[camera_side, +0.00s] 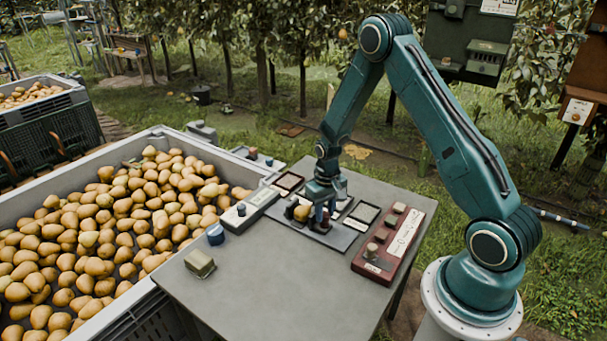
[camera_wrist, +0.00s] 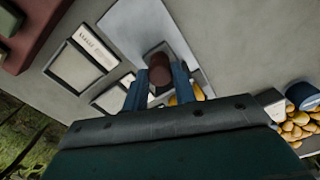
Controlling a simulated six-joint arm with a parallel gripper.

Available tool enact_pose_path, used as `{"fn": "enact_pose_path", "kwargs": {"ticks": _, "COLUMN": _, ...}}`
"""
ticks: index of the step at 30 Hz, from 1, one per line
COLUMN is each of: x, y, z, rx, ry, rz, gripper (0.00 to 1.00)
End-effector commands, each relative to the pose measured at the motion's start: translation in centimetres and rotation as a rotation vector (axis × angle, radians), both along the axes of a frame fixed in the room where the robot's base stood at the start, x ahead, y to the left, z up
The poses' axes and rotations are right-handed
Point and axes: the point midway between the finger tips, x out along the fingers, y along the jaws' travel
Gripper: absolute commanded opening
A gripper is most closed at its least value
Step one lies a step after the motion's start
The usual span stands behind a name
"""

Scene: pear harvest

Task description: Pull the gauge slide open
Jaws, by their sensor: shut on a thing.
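The gauge (camera_side: 338,236) is a flat grey plate on the table, and its pale plate also shows in the wrist view (camera_wrist: 150,25). A dark reddish-brown knob (camera_wrist: 159,69) stands up from it; I take it as the slide's handle. My gripper (camera_side: 321,219) is low over the gauge, pointing down. In the wrist view its two blue fingers (camera_wrist: 159,84) stand on either side of the knob and are shut on it. A yellow pear (camera_side: 301,213) sits on the gauge just left of the fingers, partly hidden in the wrist view. How far the slide is out cannot be told.
A dark red box with knobs (camera_side: 374,262) lies right of the gauge. A grey switch box (camera_side: 250,208), a blue cup (camera_side: 215,234) and a beige block (camera_side: 200,263) lie left. A crate of pears (camera_side: 105,315) stands against the table's left side. The table's front (camera_side: 275,300) is clear.

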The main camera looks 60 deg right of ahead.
Motion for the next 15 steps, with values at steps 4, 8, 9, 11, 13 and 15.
{"fn": "enact_pose_path", "kwargs": {"ticks": 4, "x": -1.7, "y": -0.1, "z": 0.0, "rx": -0.001, "ry": 0.001, "rz": -0.003, "gripper": 0.0}}
{"fn": "enact_pose_path", "kwargs": {"ticks": 8, "x": -2.6, "y": -0.1, "z": 0.0, "rx": -0.001, "ry": 0.0, "rz": -0.002, "gripper": 0.0}}
{"fn": "enact_pose_path", "kwargs": {"ticks": 9, "x": -2.8, "y": 0.0, "z": 0.0, "rx": -0.001, "ry": 0.001, "rz": -0.002, "gripper": 0.0}}
{"fn": "enact_pose_path", "kwargs": {"ticks": 11, "x": -2.8, "y": 0.0, "z": 0.0, "rx": -0.001, "ry": 0.001, "rz": -0.002, "gripper": 0.0}}
{"fn": "enact_pose_path", "kwargs": {"ticks": 13, "x": -2.8, "y": 0.0, "z": 0.0, "rx": -0.001, "ry": 0.001, "rz": -0.002, "gripper": 0.0}}
{"fn": "enact_pose_path", "kwargs": {"ticks": 15, "x": -2.8, "y": 0.0, "z": 0.0, "rx": -0.001, "ry": 0.001, "rz": -0.002, "gripper": 0.0}}
